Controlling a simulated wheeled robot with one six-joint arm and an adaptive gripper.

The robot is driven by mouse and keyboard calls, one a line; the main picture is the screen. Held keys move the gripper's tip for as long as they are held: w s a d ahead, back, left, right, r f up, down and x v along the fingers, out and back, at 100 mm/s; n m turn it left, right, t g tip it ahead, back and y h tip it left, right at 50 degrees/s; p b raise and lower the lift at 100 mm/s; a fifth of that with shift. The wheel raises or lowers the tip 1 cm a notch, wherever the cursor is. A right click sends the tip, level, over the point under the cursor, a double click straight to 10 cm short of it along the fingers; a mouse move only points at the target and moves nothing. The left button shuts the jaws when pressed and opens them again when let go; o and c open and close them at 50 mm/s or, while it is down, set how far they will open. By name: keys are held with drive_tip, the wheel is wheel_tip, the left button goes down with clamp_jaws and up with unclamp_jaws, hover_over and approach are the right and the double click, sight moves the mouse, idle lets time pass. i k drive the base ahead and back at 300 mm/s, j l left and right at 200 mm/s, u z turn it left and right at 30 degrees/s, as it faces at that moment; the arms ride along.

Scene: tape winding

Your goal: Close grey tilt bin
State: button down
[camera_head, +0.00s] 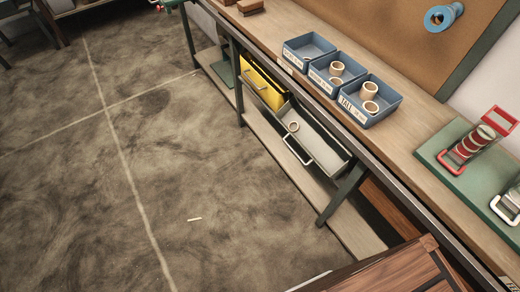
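The grey tilt bin (322,150) hangs under the workbench and is tipped open, leaning out toward the floor side. Its white handle (297,151) is on the outward front face. A small tan ring, like a tape roll (293,127), shows at the left end of the bin. A yellow bin (262,86) hangs just left of it, with a pale handle on its front; whether it is fully shut is hard to tell. My gripper is not in view.
The workbench (300,22) carries blue trays (358,118) holding tape rolls, and a green board (450,177) with red and white fixtures. A bench leg (341,194) stands right of the grey bin. A brown wooden piece (385,273) fills the bottom right. The floor at left is mostly clear.

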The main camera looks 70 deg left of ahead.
sight(334, 158)
drive_tip(key=k+l+u, duration=0.1)
drive_tip(key=u, duration=0.35)
drive_tip(key=k+l+u, duration=0.1)
drive_tip(key=u, duration=0.35)
drive_tip(key=k+l+u, duration=0.1)
drive_tip(key=u, duration=0.4)
drive_tip(key=k+u, duration=0.15)
drive_tip(key=u, duration=0.3)
drive_tip(key=k, duration=0.25)
drive_tip(key=i+j+u, duration=0.25)
drive_tip(key=i+j, duration=0.4)
